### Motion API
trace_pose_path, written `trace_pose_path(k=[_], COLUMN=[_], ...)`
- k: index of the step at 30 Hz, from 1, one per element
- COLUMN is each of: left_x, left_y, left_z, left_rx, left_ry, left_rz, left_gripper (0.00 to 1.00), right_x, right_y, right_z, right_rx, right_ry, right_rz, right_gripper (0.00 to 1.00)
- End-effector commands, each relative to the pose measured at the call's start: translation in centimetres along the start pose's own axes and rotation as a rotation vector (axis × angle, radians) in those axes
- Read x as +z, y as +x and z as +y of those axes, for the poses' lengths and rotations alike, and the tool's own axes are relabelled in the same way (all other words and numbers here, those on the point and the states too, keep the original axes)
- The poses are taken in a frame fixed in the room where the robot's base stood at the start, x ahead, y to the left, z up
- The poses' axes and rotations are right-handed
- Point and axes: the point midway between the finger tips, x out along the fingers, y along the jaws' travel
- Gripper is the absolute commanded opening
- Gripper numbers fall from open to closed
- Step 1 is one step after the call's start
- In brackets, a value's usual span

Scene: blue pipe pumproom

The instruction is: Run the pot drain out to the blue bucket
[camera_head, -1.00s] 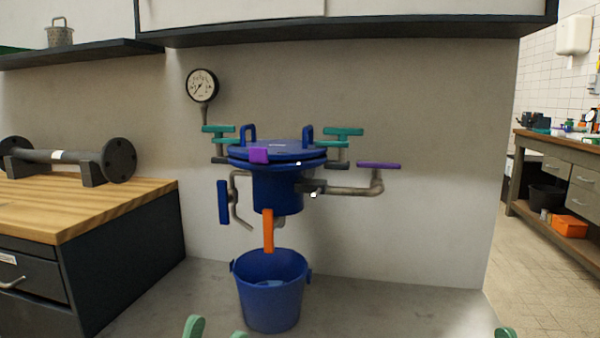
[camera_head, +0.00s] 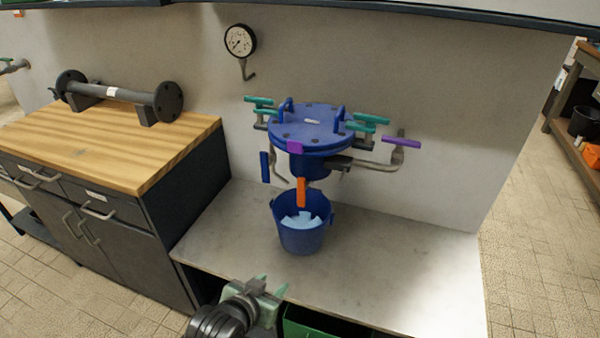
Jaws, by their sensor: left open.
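The blue lidded pot (camera_head: 308,125) is mounted at the wall above a pale counter (camera_head: 380,255). An orange handle (camera_head: 301,191) hangs upright under its front, over the bucket's mouth. The blue bucket (camera_head: 302,238) stands upright on the counter below the pot, with something light blue (camera_head: 301,219) inside. The drain outlet is hidden behind the orange handle and bucket. My left gripper (camera_head: 270,286) has green fingertips; it is open and empty at the counter's front edge, below and in front of the bucket. My right gripper is out of view.
Teal handles (camera_head: 368,119), a purple handle (camera_head: 401,142) on a side pipe and a dark blue handle (camera_head: 265,166) surround the pot. A gauge (camera_head: 240,40) is on the wall. A wooden-topped cabinet (camera_head: 120,142) stands left. The counter right of the bucket is clear.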

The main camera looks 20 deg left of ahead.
Motion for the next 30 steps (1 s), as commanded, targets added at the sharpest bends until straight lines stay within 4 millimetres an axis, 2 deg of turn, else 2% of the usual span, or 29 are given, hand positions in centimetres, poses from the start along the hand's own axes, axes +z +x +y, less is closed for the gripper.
trace_pose_path(k=[1, 6, 10, 12, 15, 18, 23, 30], left_x=[-1.7, -7.6, -11.8, -13.7, -15.6, -16.8, -17.7, -20.0], left_y=[0.8, 3.0, 3.7, 3.9, 3.8, 3.7, 4.2, 7.2], left_z=[-0.2, -1.0, -1.4, -1.5, -1.7, -1.8, -1.9, -2.1], left_rx=[-0.006, -0.023, -0.032, -0.035, -0.039, -0.041, -0.042, -0.041], left_ry=[-0.008, -0.027, -0.040, -0.045, -0.049, -0.052, -0.053, -0.053], left_rz=[0.053, 0.275, 0.440, 0.514, 0.593, 0.640, 0.662, 0.660], left_gripper=[0.42, 0.42, 0.42, 0.42, 0.42, 0.42, 0.42, 0.42], right_x=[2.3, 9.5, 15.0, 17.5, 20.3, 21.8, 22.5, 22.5], right_y=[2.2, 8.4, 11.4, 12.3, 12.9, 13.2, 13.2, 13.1], right_z=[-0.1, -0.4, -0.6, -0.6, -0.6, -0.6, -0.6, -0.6], right_rx=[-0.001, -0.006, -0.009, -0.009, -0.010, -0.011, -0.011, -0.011], right_ry=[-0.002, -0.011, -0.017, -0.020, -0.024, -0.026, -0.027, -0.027], right_rz=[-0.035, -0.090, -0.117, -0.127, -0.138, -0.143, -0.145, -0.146], right_gripper=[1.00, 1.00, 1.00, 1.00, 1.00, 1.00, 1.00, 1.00])
